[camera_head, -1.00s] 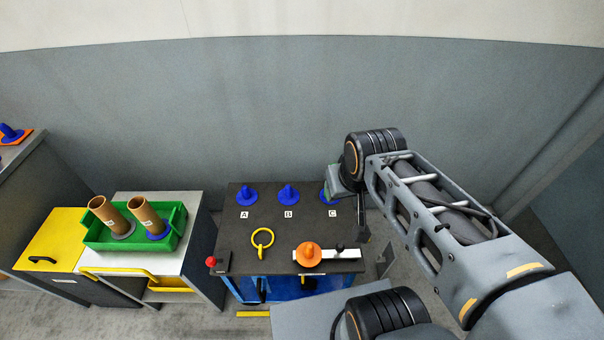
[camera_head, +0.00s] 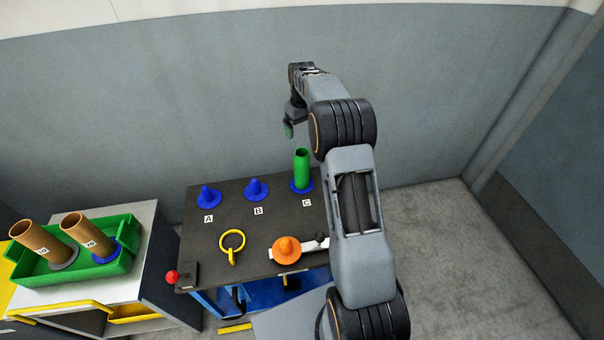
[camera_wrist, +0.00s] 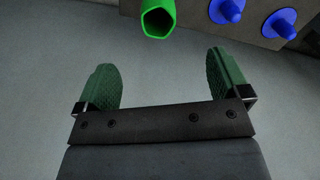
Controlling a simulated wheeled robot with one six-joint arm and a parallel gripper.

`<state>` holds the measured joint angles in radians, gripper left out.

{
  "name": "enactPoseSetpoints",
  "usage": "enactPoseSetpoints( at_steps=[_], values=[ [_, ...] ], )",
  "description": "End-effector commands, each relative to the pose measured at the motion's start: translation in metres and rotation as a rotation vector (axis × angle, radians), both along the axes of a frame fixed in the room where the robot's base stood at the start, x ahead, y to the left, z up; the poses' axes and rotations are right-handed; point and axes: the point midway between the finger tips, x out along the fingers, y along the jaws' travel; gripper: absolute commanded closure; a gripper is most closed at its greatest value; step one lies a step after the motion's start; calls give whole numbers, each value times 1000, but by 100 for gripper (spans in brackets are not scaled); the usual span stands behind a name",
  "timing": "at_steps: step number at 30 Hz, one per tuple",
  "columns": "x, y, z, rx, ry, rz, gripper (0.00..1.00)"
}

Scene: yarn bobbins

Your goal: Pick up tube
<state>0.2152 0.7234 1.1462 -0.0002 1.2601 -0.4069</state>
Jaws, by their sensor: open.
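A green tube (camera_head: 302,168) stands upright on the blue peg holder marked C at the right of the dark table. In the wrist view the green tube (camera_wrist: 158,18) shows its open end at the top edge, beyond the fingertips. My gripper (camera_head: 289,129) is up behind and left of the tube, apart from it. In the wrist view my gripper (camera_wrist: 163,75) has its two green pads wide apart with nothing between them. Two brown tubes, one left (camera_head: 42,243) and one right (camera_head: 84,232), stand tilted in a green crate (camera_head: 125,262) at left.
Blue cone pegs stand at A (camera_head: 209,196) and B (camera_head: 256,189) on the dark table (camera_head: 215,250). A grey wall rises behind. Open floor lies to the right.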

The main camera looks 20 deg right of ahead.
Motion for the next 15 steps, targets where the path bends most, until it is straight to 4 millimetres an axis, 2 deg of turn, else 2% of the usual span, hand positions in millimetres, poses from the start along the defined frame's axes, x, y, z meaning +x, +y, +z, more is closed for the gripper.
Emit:
enactPoseSetpoints(
  at_steps=[9, 15],
  values=[
    [6, -7, -56, 4, 16, 5, 6],
    [6, -7, -86, 3, 15, 5, 6]
  ],
)
